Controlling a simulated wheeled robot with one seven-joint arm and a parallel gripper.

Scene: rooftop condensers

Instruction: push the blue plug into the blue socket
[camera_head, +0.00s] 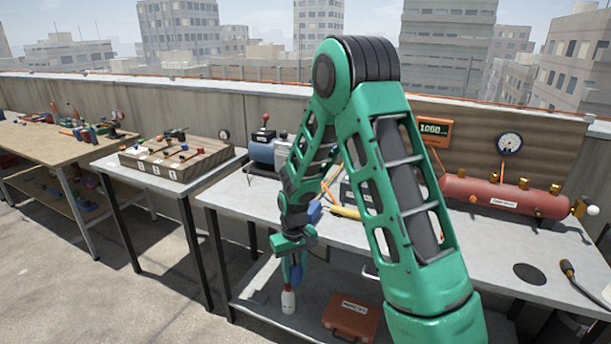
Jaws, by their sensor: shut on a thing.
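My green arm rises across the middle of the view and bends down to my gripper (293,248), which hangs at the front edge of the middle bench. It is shut on a small blue piece (296,272) that shows just below it and looks like the blue plug. The fingertips are small and partly hidden. Another blue patch (314,212) shows beside my wrist; I cannot tell whether it is the blue socket. No socket can be made out clearly, and my arm hides part of the bench top.
A white bottle (288,301) and a brown case (350,317) are below. Two more benches stand left.

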